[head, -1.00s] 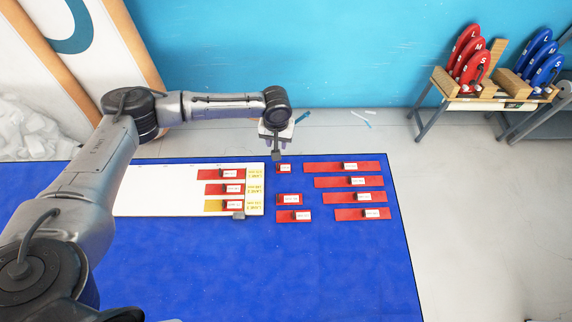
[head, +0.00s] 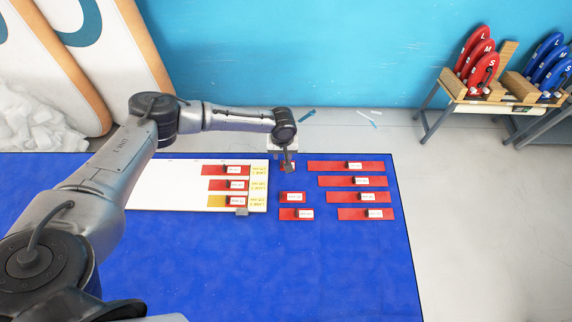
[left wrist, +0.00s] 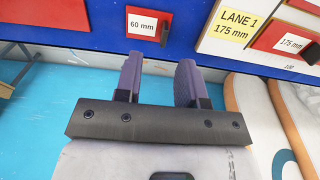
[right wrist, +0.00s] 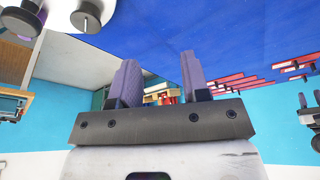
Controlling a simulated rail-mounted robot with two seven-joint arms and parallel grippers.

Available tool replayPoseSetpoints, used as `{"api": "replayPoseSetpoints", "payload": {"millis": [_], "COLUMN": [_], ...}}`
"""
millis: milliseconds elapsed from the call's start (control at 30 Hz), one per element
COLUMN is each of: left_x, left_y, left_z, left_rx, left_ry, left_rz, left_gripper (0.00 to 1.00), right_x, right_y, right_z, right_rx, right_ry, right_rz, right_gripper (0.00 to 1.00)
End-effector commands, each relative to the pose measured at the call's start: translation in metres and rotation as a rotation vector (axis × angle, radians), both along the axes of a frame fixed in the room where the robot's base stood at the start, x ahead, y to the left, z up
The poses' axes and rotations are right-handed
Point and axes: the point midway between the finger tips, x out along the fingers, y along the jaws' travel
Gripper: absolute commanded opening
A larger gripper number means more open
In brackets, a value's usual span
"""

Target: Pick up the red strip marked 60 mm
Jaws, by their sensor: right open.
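The red strip marked 60 mm (left wrist: 142,27) lies on the blue mat in the left wrist view, with a white label and a dark block at its right end. In the head view this short strip (head: 285,169) is partly hidden behind my left gripper (head: 289,167). In the left wrist view my left gripper (left wrist: 158,80) is open and empty, its fingertips short of the strip and apart from it. My right gripper (right wrist: 160,78) is open and empty in the right wrist view, away from the strips.
A white board (head: 150,185) with labelled lanes holding red and yellow strips lies left of the short strip. Several other red strips (head: 345,181) lie to the right and nearer. The front of the blue mat (head: 290,270) is clear.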

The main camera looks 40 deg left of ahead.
Motion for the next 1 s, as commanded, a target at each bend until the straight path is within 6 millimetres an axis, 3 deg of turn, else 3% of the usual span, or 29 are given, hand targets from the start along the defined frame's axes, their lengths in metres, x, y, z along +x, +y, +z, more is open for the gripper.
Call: {"api": "replayPoseSetpoints", "payload": {"millis": [400,733,1000], "left_x": [-0.004,-0.004,-0.004], "left_y": [0.002,0.002,0.003], "left_z": [-0.047,-0.051,-0.051], "left_rx": [0.001,0.001,0.001], "left_ry": [0.002,0.002,0.002], "left_rz": [-0.001,0.0,0.0], "left_gripper": [0.36,0.36,0.1], "right_x": [0.0,0.0,0.0], "right_y": [0.0,0.0,0.0], "right_z": [0.002,0.002,0.002], "right_rx": [0.0,0.0,-0.001], "right_ry": [-0.001,-0.001,-0.001], "right_rz": [0.0,0.001,0.001], "right_gripper": [0.43,0.43,0.43]}}
